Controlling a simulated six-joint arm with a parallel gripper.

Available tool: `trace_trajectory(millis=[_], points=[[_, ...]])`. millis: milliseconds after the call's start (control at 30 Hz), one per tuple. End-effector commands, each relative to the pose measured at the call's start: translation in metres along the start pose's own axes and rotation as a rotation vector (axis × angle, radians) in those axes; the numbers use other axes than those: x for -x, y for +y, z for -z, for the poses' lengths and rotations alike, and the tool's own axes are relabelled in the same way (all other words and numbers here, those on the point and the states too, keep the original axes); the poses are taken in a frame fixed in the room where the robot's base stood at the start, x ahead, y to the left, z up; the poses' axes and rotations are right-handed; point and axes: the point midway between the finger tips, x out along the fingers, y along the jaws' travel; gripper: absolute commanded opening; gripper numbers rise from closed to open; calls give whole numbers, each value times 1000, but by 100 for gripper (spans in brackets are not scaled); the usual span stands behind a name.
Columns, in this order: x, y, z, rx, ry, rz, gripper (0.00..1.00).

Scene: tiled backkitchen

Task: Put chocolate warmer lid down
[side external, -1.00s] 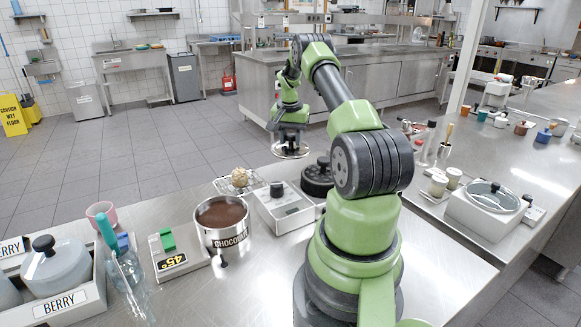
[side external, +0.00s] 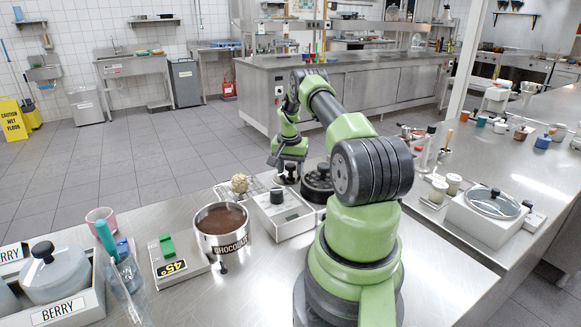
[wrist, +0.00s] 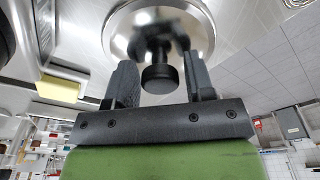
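The shiny round lid (side external: 279,182) with a dark knob is at the far edge of the near counter, directly below my gripper (side external: 288,170). In the wrist view the lid (wrist: 116,38) is a bright disc, its black knob (wrist: 160,78) between my gripper's (wrist: 160,85) two fingers. The fingers stand apart, with gaps showing on both sides of the knob. The lid seems to rest on the counter; its underside is hidden. The open chocolate pot (side external: 221,241), full of brown chocolate, stands to the left.
A white box with a dark knob (side external: 283,214) stands between pot and lid. A black round object (side external: 318,184) is just right of the lid.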

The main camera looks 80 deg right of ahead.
Motion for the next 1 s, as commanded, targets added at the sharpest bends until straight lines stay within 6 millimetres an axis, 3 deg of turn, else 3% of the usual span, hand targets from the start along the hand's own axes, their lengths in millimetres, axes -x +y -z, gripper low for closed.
trace_trajectory(millis=[300,433,800,1000], points=[[1,0,0,0,0,0,61],[10,0,1,0,2,1,61],[87,-1,1,0,5,2,61],[116,0,1,0,2,1,61]])
